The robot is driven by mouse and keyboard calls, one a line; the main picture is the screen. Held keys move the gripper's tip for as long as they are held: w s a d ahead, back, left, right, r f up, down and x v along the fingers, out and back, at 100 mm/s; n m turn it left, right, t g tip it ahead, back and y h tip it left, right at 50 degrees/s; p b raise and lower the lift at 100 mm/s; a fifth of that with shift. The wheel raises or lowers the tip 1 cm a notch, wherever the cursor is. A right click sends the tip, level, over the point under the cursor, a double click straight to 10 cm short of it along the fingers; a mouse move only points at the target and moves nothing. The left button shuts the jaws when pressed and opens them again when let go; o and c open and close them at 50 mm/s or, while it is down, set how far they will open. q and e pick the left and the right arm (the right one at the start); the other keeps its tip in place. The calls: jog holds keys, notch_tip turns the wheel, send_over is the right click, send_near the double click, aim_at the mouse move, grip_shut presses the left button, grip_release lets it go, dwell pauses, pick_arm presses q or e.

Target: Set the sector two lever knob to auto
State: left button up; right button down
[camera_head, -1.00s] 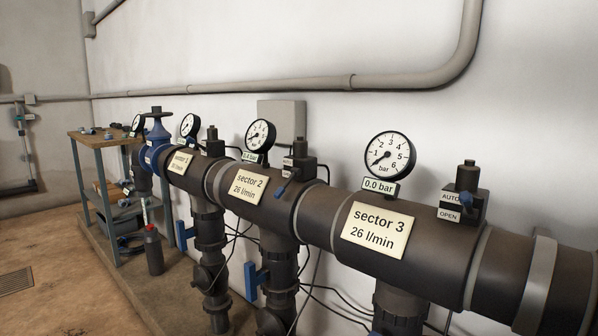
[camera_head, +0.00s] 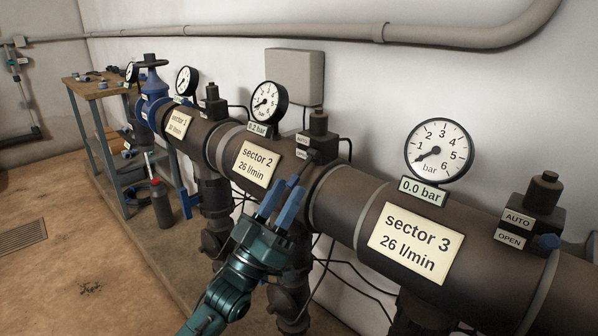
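The sector 2 valve block (camera_head: 318,146) stands on the pipe beside the sector 2 plate (camera_head: 257,164), with small AUTO and OPEN labels on its left face. Its dark lever stem slopes down-left toward a small blue lever knob (camera_head: 293,181). My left gripper (camera_head: 283,191) reaches up from the bottom with its two blue fingers apart, tips just below the knob. Whether a finger touches the knob cannot be told, since both are blue and overlap. My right gripper is not in view.
The sector 2 gauge (camera_head: 268,102) and a grey wall box (camera_head: 294,77) are behind. The sector 3 plate (camera_head: 409,242), gauge (camera_head: 439,149) and valve block (camera_head: 530,220) lie to the right. Thin black cables hang below the pipe. Floor (camera_head: 85,262) is open at left.

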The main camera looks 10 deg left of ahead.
aim_at(295, 178)
pick_arm(q)
jog(key=x, duration=0.5)
grip_shut()
dwell(0.3)
